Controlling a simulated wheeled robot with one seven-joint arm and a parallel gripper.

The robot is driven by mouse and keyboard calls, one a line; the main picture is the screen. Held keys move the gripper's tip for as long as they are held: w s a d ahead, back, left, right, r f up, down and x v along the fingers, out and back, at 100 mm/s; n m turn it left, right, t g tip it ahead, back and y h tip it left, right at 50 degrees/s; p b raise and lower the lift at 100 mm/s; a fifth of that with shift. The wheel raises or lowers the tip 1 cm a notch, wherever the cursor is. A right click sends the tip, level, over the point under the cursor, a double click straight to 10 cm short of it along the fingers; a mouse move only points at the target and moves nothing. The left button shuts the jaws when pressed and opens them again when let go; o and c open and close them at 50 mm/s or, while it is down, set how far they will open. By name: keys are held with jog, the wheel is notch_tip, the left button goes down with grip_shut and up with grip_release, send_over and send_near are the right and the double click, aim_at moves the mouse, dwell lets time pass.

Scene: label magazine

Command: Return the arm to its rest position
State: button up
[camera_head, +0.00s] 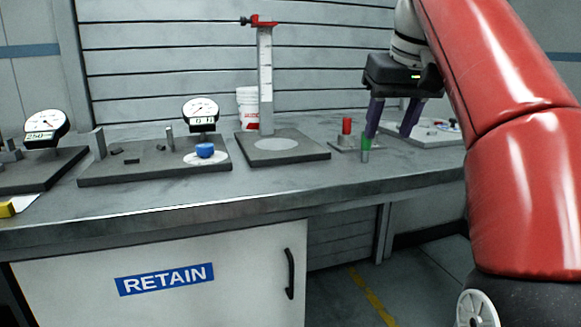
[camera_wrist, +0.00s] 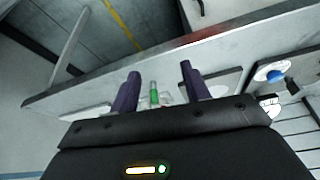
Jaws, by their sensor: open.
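My gripper (camera_head: 390,117) hangs at the right end of the workbench (camera_head: 400,173), its two purple fingers pointing down. The fingers are apart with nothing held between them. In the wrist view my gripper (camera_wrist: 160,88) also shows its fingers spread. A small green cylinder (camera_head: 366,144) stands on the bench beside the left finger in the head view. In the wrist view the green piece (camera_wrist: 154,96) appears between the fingers but beyond them. My red arm comes in from the right of the head view.
A red-topped cylinder (camera_head: 347,127) stands on a small block left of my gripper. A tall gauge stand (camera_head: 266,80), a white tub (camera_head: 246,96), a blue knob (camera_head: 205,150) and dial gauges (camera_head: 201,112) stand farther left. A low plate (camera_head: 440,134) lies behind my gripper.

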jog(key=s+f, duration=0.6)
jog(key=f, duration=0.5)
jog(key=s+f+m, duration=0.1)
jog(key=s+f, duration=0.5)
jog(key=f, duration=0.5)
jog(key=s+f+t, duration=0.1)
jog(key=s+f, duration=0.6)
jog(key=f, duration=0.4)
jog(key=shift+a+m+h, duration=0.2)
jog(key=shift+m+h, duration=0.2)
